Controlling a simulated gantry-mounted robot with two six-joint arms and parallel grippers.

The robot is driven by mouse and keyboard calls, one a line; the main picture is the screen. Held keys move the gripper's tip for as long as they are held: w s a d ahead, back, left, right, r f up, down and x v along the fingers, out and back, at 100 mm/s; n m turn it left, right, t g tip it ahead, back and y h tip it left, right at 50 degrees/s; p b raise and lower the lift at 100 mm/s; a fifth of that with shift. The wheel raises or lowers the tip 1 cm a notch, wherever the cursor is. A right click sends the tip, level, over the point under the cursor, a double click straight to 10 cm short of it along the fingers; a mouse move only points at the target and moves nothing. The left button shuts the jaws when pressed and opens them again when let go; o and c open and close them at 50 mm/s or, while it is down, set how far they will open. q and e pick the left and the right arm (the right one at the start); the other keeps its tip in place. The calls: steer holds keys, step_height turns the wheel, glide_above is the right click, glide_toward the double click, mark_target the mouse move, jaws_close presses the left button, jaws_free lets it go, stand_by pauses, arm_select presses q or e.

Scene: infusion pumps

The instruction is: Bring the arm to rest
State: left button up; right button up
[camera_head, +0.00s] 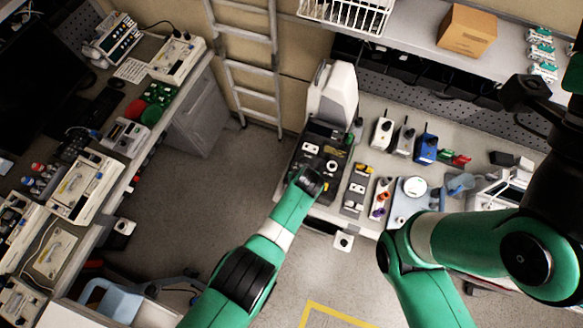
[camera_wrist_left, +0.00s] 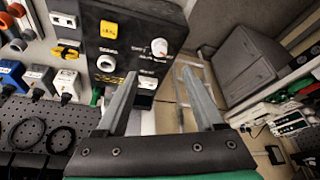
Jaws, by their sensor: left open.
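My left arm comes up from the lower middle in the head view. Its gripper (camera_head: 314,174) is over the front of a dark machine (camera_head: 321,137) with a white upper part. In the left wrist view the two fingers of my left gripper (camera_wrist_left: 160,88) are wide apart with nothing held between them. Beyond them is the dark machine's panel (camera_wrist_left: 120,40), with a yellow button, a white knob with a red mark and a white round part. Contact with the panel cannot be told.
A workbench (camera_head: 373,215) with several small devices runs right of the dark machine, below a shelf (camera_head: 408,36) with a cardboard box (camera_head: 467,30). A ladder (camera_head: 250,65) leans at the back wall. The left bench holds pumps (camera_head: 83,187). Floor between is open.

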stand_by(0.4)
arm_select(q)
steer(key=w+a+r+n+t, duration=0.35)
steer(key=w+a+r, duration=0.55)
steer(key=w+r, duration=0.4)
steer(key=w+a+r+t, duration=0.1)
steer(key=a+r+t, duration=0.2)
steer(key=r, duration=0.6)
steer(key=w+a+r+t, duration=0.2)
steer(key=r, duration=0.7)
steer(key=w+a+r+t, duration=0.1)
steer(key=a+r+t, duration=0.2)
steer(key=r, duration=0.6)
steer(key=s+a+r+t, duration=0.25)
steer(key=s+r, duration=0.25)
steer(key=r, duration=0.5)
steer(key=s+a+r+t, duration=0.2)
steer(key=s+r+t, duration=0.15)
steer(key=r, duration=0.65)
steer(key=s+r+m+t+h, duration=0.1)
steer(key=s+r+m+t, duration=0.1)
steer(key=s+r, duration=0.3)
steer(key=s+r+m+t+h, duration=0.1)
steer(key=s+r, duration=0.5)
steer(key=s, duration=0.6)
steer(key=shift+d+m+t, duration=0.15)
steer(key=shift+m+t, duration=0.7)
steer(key=shift+t, duration=0.3)
